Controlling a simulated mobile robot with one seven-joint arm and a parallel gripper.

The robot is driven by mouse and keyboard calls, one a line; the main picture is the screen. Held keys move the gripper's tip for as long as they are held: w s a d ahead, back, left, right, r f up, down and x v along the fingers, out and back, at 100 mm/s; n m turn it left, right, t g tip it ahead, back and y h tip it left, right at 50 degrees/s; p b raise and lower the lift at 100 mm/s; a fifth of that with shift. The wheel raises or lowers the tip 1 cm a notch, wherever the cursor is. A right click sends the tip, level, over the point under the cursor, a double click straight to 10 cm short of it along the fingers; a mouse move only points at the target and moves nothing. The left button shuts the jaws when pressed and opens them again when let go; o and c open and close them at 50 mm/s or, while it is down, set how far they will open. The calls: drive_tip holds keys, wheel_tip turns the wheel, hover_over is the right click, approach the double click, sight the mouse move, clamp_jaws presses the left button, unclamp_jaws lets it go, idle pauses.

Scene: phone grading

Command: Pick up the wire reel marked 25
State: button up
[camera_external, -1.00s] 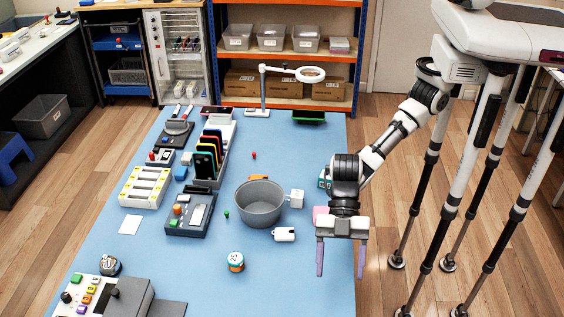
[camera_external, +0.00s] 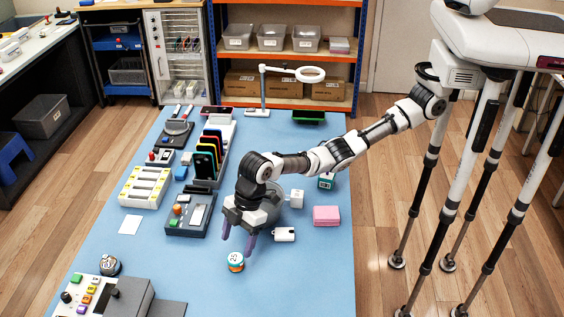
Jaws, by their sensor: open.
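Nothing shows between the fingers.
A grey bowl (camera_external: 277,207) is partly hidden behind my gripper. A white charger (camera_external: 284,234), a pink block (camera_external: 326,215) and a white cube (camera_external: 296,198) lie to the right. The front right of the mat is clear.

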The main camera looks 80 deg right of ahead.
sight(235, 258)
drive_tip(key=shift+s+p+x, duration=0.2)
drive_tip(key=shift+p+x, duration=0.3)
drive_tip(key=shift+x, duration=0.9)
drive_tip(key=shift+s+p+x, duration=0.15)
drive_tip(key=shift+p+x, duration=0.3)
drive_tip(key=shift+x, duration=0.9)
drive_tip(key=c, duration=1.1)
drive_tip(key=shift+o, duration=0.2)
